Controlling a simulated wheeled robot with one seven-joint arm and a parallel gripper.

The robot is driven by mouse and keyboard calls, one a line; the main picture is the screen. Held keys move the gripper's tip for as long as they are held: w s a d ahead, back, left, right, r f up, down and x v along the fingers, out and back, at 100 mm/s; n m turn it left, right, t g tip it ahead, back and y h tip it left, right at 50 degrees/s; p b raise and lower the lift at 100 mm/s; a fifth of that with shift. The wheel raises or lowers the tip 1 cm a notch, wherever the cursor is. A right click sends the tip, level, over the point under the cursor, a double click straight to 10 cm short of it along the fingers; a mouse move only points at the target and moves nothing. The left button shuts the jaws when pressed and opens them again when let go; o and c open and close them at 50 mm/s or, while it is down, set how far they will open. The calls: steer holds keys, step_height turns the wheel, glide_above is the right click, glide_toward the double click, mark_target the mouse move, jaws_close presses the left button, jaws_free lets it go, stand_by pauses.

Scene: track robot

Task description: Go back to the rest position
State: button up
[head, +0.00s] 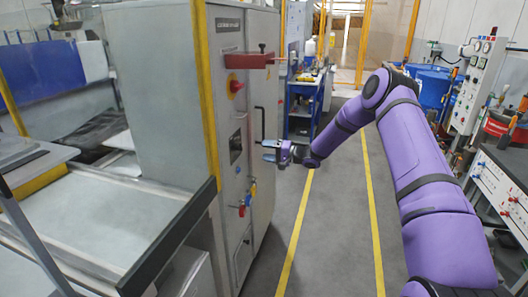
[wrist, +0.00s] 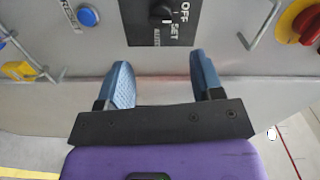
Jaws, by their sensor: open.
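My gripper (head: 272,151) reaches out at the front of the grey machine cabinet (head: 165,85) in the head view, at the height of its lower controls. In the wrist view my gripper (wrist: 164,72) shows two blue fingers, spread apart with nothing between them. A black selector plate with a knob (wrist: 161,14), marked OFF and SET, lies ahead of the gap. A blue button (wrist: 88,17) is to its left and a red and yellow switch (wrist: 300,22) to its right. I cannot tell whether the fingertips touch the panel.
A red bracket (head: 250,60) juts out from the cabinet. A metal handle (wrist: 262,25) stands out near the right finger. The aisle floor (head: 325,235) between yellow lines is clear. A control panel (head: 478,80) and blue barrels (head: 432,88) stand on the right.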

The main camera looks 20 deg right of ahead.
stand_by(0.3)
steer(key=s+a+r+n+g+h, duration=0.3)
steer(key=s+a+r+g, duration=0.15)
steer(key=s+r, duration=0.75)
steer(key=s+a+r+n+g+h, duration=0.2)
steer(key=s+a+r+n+g, duration=0.3)
steer(key=s+r, duration=0.65)
steer(key=s+d+r+m+t+h, duration=0.1)
steer(key=s+d+r+h, duration=0.1)
steer(key=s, duration=0.9)
steer(key=s+d+r+m+t+h, duration=0.1)
steer(key=s+d+r+h, duration=0.1)
steer(key=s, duration=0.8)
steer(key=s+d+r+t+h, duration=0.2)
steer(key=s+h, duration=0.3)
steer(key=s, duration=0.6)
steer(key=shift+s+d+m+h, duration=0.3)
steer(key=shift+s+d+m, duration=0.1)
steer(key=shift+d, duration=0.45)
